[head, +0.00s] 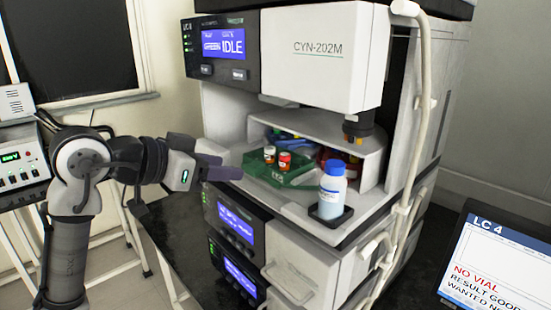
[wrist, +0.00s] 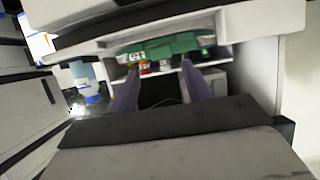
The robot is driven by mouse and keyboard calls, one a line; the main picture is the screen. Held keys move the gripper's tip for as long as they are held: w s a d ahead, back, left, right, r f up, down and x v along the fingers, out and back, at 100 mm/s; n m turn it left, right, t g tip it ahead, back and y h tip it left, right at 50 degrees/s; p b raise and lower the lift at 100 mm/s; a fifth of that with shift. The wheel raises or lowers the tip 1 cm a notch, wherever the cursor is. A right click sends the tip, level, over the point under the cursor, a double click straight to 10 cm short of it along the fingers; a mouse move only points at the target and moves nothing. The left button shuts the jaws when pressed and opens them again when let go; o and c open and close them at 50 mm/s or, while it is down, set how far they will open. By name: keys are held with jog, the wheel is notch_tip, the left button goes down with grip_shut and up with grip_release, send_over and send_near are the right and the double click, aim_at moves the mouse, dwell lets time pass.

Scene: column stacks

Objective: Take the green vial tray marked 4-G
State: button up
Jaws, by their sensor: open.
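The green vial tray (head: 300,180) sits on the shelf of the LC machine's open bay, with two vials (head: 277,159) standing in it, capped in white and orange. A mark on its front is too small to read surely. My gripper (head: 224,166) is open and empty at the left of the tray, its purple fingers pointing at it. In the wrist view, which looks upside down, the tray (wrist: 172,45) lies beyond the tips of the two spread fingers (wrist: 160,68). I cannot tell whether a fingertip touches it.
A nozzle (head: 357,126) hangs above right. A screen reading "LC 4, NO VIAL" (head: 495,265) stands at lower right.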

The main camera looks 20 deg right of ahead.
aim_at(249, 170)
jog(key=shift+p+x, duration=1.25)
jog(key=shift+x, duration=2.15)
jog(key=shift+w+a, duration=0.1)
jog(key=c, duration=0.9)
